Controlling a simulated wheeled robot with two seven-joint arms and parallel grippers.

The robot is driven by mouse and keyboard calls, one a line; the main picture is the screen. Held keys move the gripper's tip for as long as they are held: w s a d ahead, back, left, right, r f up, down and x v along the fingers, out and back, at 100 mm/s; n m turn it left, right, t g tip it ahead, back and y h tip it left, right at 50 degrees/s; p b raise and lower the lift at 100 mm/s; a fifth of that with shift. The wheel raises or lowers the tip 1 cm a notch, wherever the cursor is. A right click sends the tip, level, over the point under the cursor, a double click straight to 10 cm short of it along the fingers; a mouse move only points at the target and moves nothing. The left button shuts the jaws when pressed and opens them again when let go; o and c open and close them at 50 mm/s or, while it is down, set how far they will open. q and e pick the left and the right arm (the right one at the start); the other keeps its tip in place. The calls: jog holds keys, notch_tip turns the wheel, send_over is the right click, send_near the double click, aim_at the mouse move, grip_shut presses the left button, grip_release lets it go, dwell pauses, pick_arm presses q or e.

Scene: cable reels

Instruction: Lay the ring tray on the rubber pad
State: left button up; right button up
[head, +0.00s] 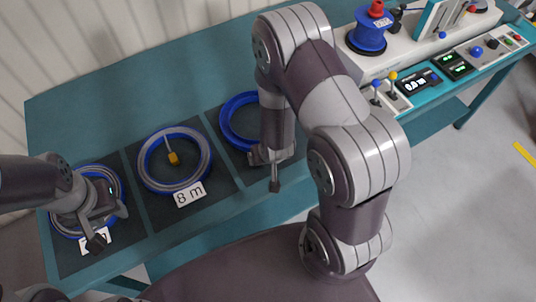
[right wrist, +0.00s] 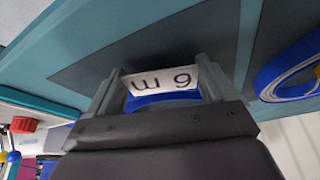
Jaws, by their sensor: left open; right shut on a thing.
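A blue ring tray (head: 227,128) is at the right-hand dark rubber pad (head: 216,118). My right gripper (head: 264,172) is at its near side, partly hidden by my arm. In the right wrist view my right gripper (right wrist: 161,75) is shut on this tray, with its "6 m" label (right wrist: 160,80) and blue wall (right wrist: 160,97) between the fingers. I cannot tell whether the tray touches the pad. My left gripper (head: 109,226) is open over the left ring tray (head: 62,226) and hides part of it and its label.
The middle ring tray (head: 144,180), labelled "8 m", lies on its own pad with a yellow tag inside. A blue reel (head: 369,39) and a control panel (head: 430,77) with levers stand at the right. The teal table (head: 110,110) is clear behind the pads.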

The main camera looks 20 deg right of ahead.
jog(key=shift+f, duration=0.25)
jog(key=o, duration=1.8)
jog(key=shift+c, duration=0.2)
notch_tip(320, 180, up, 8)
jog(key=p, duration=0.7)
jog(key=shift+r, duration=0.15)
